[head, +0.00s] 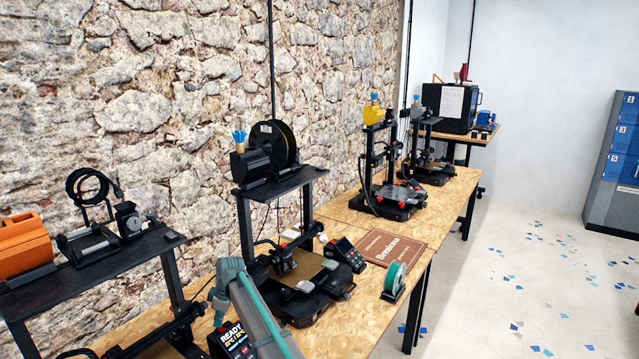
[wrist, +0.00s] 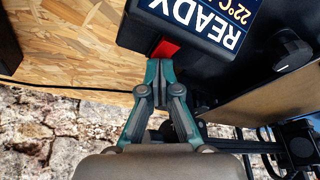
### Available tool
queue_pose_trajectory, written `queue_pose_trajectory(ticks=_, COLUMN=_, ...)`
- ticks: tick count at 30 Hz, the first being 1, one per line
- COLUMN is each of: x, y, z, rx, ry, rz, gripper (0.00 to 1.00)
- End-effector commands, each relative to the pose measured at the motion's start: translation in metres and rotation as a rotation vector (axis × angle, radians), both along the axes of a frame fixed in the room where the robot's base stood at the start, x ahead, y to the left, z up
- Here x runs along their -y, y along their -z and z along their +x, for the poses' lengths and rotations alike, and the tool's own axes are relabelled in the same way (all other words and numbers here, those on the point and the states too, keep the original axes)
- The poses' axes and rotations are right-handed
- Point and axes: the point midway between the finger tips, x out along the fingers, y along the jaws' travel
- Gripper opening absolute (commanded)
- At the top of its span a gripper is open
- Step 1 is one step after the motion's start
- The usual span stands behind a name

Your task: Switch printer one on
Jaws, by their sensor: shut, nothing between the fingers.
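In the wrist view, my gripper (wrist: 160,75) is shut and empty, its teal fingertips together at the red switch (wrist: 166,49). The tips look very close to or touching the switch; I cannot tell which. The switch is on the edge of a dark display unit (wrist: 190,25), whose lit screen reads READY and 22°C. In the head view the same lit display (head: 232,342) shows at the bottom, beside the near-left printer (head: 175,325). My arm hides part of that area, and the switch does not show there. No printer number is readable.
A second printer (head: 300,280) stands just beyond my arm, with a spool shelf above it. More printers stand farther back. The stone wall (head: 150,90) borders the bench; open floor lies right.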

Motion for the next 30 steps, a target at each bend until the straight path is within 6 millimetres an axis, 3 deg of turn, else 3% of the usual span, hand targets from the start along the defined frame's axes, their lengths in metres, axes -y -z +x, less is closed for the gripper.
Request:
queue_pose_trajectory(ticks=14, x=0.000, y=0.001, z=0.000, rx=0.000, ry=0.000, rz=0.000, gripper=0.00)
queue_pose_trajectory(ticks=30, x=0.000, y=-0.036, z=0.000, rx=0.000, ry=0.000, rz=0.000, gripper=0.00)
